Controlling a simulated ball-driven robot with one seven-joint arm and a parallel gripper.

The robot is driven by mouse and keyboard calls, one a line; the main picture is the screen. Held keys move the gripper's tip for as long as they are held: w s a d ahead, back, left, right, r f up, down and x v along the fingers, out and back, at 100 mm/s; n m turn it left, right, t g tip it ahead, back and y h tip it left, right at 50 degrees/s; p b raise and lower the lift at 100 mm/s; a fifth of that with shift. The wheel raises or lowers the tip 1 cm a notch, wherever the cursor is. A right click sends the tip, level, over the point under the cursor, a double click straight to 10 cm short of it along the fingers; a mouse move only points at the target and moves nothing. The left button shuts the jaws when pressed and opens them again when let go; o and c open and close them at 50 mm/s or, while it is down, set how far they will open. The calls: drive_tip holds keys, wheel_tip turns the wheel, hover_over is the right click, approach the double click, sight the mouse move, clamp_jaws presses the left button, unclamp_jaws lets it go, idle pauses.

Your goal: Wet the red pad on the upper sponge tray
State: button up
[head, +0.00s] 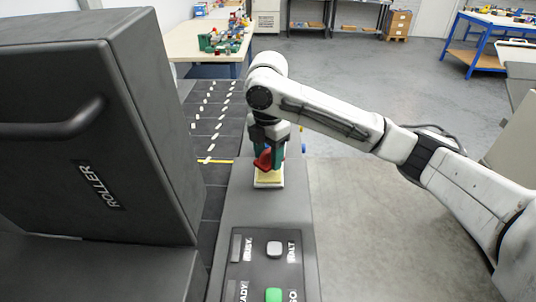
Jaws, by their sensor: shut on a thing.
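My gripper (268,160) points down and is shut on the red pad (263,161). The red pad is partly hidden by the gripper's dark and green parts. A yellow sponge (269,176) in a pale sponge tray (268,185) sits on the grey ledge directly below the pad. The pad is at or just above the sponge; I cannot tell whether they touch. Only one sponge tray shows.
A large dark roller housing (100,125) stands close on the left. A dark belt (212,125) with small pale pieces runs beside the ledge. A button panel (262,262) is in front. A table with colored parts (210,42) stands behind. Open floor lies right.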

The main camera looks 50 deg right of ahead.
sight(269, 149)
drive_tip(key=shift+r+p, duration=1.85)
drive_tip(key=shift+r, duration=0.6)
